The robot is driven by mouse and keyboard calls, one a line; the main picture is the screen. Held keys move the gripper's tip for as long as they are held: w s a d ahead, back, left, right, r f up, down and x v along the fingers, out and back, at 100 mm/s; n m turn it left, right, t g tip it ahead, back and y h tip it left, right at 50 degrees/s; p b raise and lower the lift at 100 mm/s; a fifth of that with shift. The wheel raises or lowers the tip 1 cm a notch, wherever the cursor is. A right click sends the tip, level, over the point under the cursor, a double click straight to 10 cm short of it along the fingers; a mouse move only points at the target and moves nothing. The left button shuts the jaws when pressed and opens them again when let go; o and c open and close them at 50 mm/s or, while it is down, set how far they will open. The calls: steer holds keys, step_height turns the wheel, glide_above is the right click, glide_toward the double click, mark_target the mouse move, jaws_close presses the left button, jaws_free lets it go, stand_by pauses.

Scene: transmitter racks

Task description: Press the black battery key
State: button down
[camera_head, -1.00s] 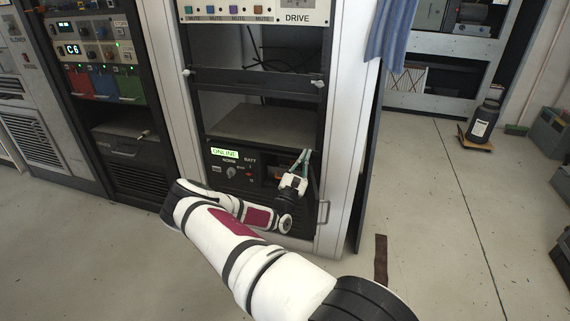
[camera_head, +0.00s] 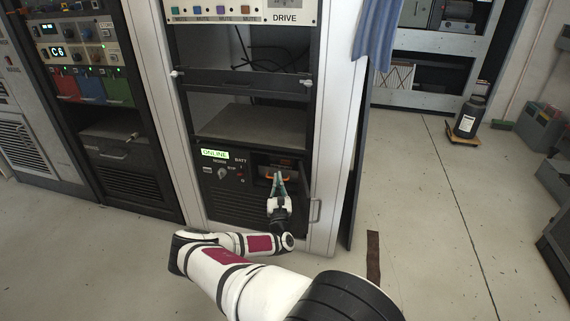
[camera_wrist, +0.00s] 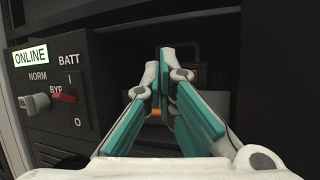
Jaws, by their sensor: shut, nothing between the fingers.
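The front panel of the black unit low in the open rack has a BATT label (camera_wrist: 69,60) with I and O marks below it. A small red part (camera_wrist: 65,98) sits by these marks. In the head view my gripper (camera_head: 277,176) is in front of the recess right of the BATT marks. The fingers hide part of the recess; contact cannot be told.
A lit ONLINE display (camera_head: 215,154) and a selector knob (camera_wrist: 38,101) marked NORM and BYP are left of BATT. The recess (camera_wrist: 212,82) holds orange parts. A shelf (camera_head: 250,122) is above the unit. A door handle (camera_head: 315,211) stands at the right.

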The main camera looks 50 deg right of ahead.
mark_target(285, 163)
steer(key=d+b, duration=0.1)
steer(key=d, duration=0.1)
steer(key=w+d+b, duration=0.1)
steer(key=d+b, duration=0.1)
steer(key=w+d+b, duration=0.1)
steer(key=d, duration=0.1)
steer(key=shift+w+d+f+b, duration=0.15)
steer(key=shift+w+b, duration=0.1)
steer(key=shift+b, duration=0.1)
steer(key=shift+w+d+b, duration=0.3)
steer(key=shift+w+d, duration=0.1)
steer(key=shift+d, duration=0.45)
steer(key=shift+d, duration=0.15)
stand_by(0.5)
steer(key=shift+w+d, duration=0.15)
steer(key=shift+d, duration=0.1)
steer(key=shift+w+d, duration=0.25)
steer(key=shift+d, duration=0.35)
stand_by(0.9)
steer(key=shift+a+r, duration=0.2)
stand_by(0.4)
steer(key=shift+s+a+p, duration=0.4)
steer(key=shift+a+p, duration=0.35)
steer(key=shift+a, duration=0.05)
steer(key=shift+a, duration=0.1)
